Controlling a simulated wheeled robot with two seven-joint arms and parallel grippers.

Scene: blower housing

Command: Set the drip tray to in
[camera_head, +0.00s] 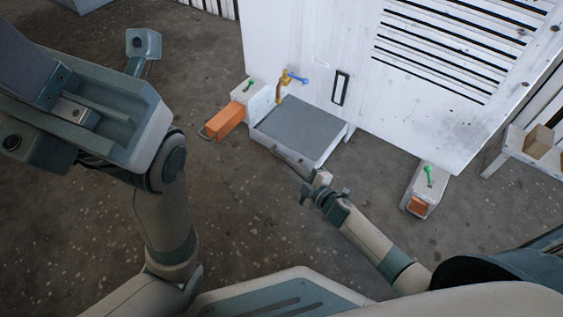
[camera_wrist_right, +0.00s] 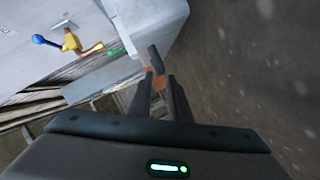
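The drip tray appears to be the wide, flat grey tray (camera_head: 300,131) with pale sides, standing out from the white housing below the brass tap (camera_head: 284,84). A dark bar handle (camera_head: 289,158) runs along its front. My right gripper (camera_head: 306,180) is at this handle near the tray's front corner. In the right wrist view, a short dark bar, probably the handle (camera_wrist_right: 156,60), shows near the fingertips of my right gripper (camera_wrist_right: 160,78). I cannot tell whether the fingers are clamped on it. The left arm shows, but its fingers do not.
An orange drawer (camera_head: 223,121) with a handle sticks out at the left of the tray. Another orange drawer (camera_head: 418,206) sits in a white box at the right. The white housing panel (camera_head: 330,40) stands behind. The speckled floor (camera_head: 240,210) in front is clear.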

